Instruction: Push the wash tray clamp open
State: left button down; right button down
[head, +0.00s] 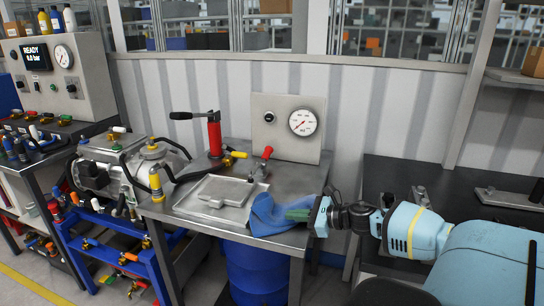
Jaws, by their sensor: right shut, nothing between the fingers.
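The wash tray (185,205) is a shallow grey metal tray on the steel table. The clamp (258,172) stands at its back right corner, with a red-tipped handle (267,153) that points up and tilts slightly right. My right gripper (292,214) comes in from the right, in front of and to the right of the clamp and apart from it. Its green fingers are shut and empty, over or beside a blue cloth (262,218); I cannot tell if they touch it. My left gripper is out of view.
A gauge panel (284,128) stands behind the clamp. A red hand pump (214,136) with a black lever stands behind the tray. A blue drum (258,270) is under the table. A dark bench (395,180) lies to the right.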

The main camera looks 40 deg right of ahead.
aim_at(269, 151)
jog(key=i+l, duration=0.3)
jog(key=l, duration=0.15)
jog(key=i+l, duration=0.3)
jog(key=l, duration=0.2)
jog(key=i+l, duration=0.3)
jog(key=l, duration=0.15)
